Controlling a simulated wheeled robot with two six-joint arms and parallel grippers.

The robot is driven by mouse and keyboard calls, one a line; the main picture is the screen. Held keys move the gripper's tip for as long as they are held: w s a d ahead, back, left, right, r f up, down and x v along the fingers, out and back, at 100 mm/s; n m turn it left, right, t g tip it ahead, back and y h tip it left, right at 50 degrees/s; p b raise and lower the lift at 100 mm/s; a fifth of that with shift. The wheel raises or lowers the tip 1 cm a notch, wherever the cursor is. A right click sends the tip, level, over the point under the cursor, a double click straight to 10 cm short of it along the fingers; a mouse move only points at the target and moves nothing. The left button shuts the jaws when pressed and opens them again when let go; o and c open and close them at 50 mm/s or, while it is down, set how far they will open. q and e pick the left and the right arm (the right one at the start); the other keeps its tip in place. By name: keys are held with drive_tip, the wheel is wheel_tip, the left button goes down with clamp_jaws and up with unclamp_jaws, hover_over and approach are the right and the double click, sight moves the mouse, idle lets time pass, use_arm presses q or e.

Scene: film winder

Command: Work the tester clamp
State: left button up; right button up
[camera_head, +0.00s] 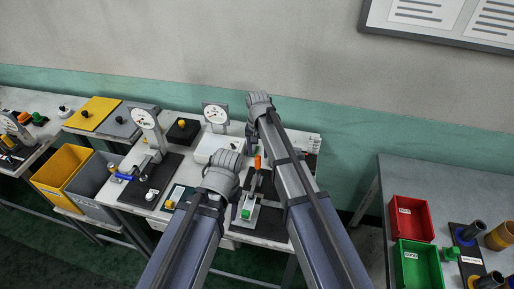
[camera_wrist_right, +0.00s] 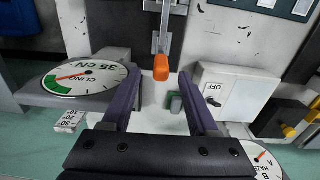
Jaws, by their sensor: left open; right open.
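The tester clamp's orange handle (camera_head: 258,162) stands up between my two arms in the head view, above a base with a green block (camera_head: 246,213). In the right wrist view the orange handle (camera_wrist_right: 161,68) sits on a metal lever and appears between the spread fingers of my right gripper (camera_wrist_right: 159,88). The fingers are open, and no contact with the handle is visible. In the head view my right gripper (camera_head: 260,103) is beyond the handle, near the wall. My left gripper (camera_head: 222,172) is left of the handle; its fingertips are hidden.
A round CLING dial (camera_wrist_right: 85,78) is close to the fingers in the right wrist view. A white box with an OFF label (camera_wrist_right: 225,92) is on the other side. Another dial (camera_head: 216,113) stands at the back. A table with a red bin (camera_head: 411,218) is to the right.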

sight(258, 162)
drive_tip(key=shift+w+r, duration=0.15)
drive_tip(key=shift+w, duration=0.4)
drive_tip(key=shift+s+f+b, duration=0.1)
drive_tip(key=shift+f+b, duration=0.25)
drive_tip(key=shift+b, duration=0.05)
wheel_tip(258, 162, down, 7)
drive_tip(key=b, duration=0.7)
drive_tip(key=shift+f, duration=0.1)
clamp_jaws()
